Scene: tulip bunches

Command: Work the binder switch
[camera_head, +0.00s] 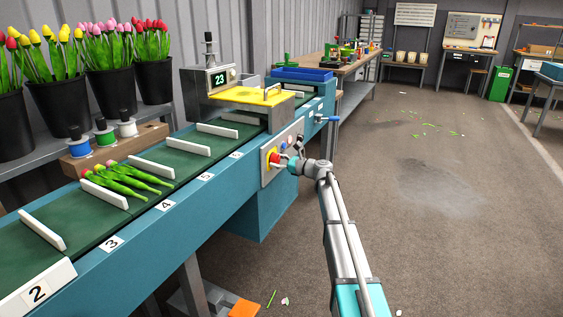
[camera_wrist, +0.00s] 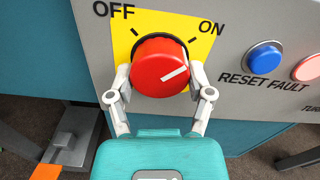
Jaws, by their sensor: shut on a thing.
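The binder switch is a red round knob (camera_wrist: 160,68) on a yellow plate marked OFF at left and ON at right, in the wrist view. Its white pointer line slants up to the right, toward the ON side. My gripper (camera_wrist: 158,84) has one finger on each side of the knob and is shut on it. In the head view the red knob (camera_head: 272,158) shows on the grey control panel (camera_head: 268,177) at the side of the teal conveyor, with my gripper (camera_head: 280,163) at it.
Right of the knob are a blue RESET button (camera_wrist: 264,58) and a pinkish FAULT lamp (camera_wrist: 309,68). A binder with a yellow cover (camera_head: 240,95) stands above. The floor at right is mostly clear.

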